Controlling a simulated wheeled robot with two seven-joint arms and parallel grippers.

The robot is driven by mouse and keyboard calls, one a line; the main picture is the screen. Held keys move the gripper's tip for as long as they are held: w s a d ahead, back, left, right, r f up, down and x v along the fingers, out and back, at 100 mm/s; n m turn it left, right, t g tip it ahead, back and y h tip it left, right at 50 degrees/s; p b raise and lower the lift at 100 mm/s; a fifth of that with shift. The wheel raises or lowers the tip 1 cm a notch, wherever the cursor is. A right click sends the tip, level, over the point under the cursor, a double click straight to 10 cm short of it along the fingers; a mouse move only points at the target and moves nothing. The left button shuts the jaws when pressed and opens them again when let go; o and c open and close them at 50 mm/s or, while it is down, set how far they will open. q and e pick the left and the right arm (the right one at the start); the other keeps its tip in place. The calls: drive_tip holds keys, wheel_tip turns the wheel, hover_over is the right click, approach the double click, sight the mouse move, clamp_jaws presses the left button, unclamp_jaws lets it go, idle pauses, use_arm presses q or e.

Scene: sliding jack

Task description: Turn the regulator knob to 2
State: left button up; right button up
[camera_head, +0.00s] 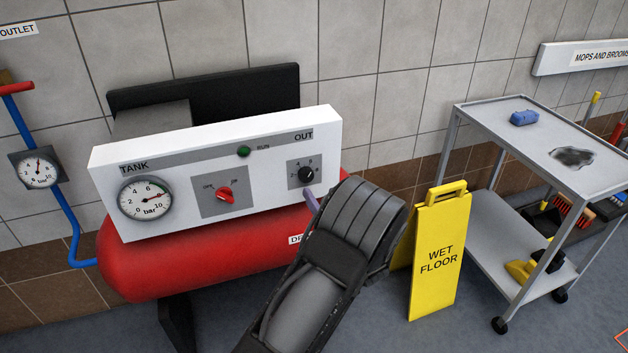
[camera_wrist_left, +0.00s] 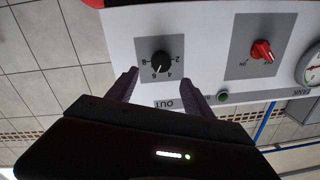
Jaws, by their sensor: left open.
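The regulator knob (camera_head: 306,174) is a round black knob on a grey plate under the OUT label, at the right end of the white panel. In the left wrist view the knob (camera_wrist_left: 161,62) appears upside down with its scale, its light pointer mark seeming to face the 6. My left gripper (camera_wrist_left: 158,78) is open, its two purple fingers reaching toward the knob's plate, one on each side below the knob. No contact shows. In the head view one finger of my left gripper (camera_head: 311,199) shows just below the knob; the other is hidden. My right gripper is not in view.
The white panel (camera_head: 270,128) also carries a red switch (camera_head: 225,194), a green RUN button (camera_head: 244,151) and a tank gauge (camera_head: 146,199), above a red tank (camera_head: 140,268). A yellow wet-floor sign (camera_head: 440,254) and a grey cart (camera_head: 500,138) stand to the right.

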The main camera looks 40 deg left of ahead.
sight(308, 177)
use_arm(q)
drive_tip(key=shift+p+x, duration=0.7)
drive_tip(key=shift+x, duration=3.3)
drive_tip(key=shift+s, duration=0.15)
clamp_jaws()
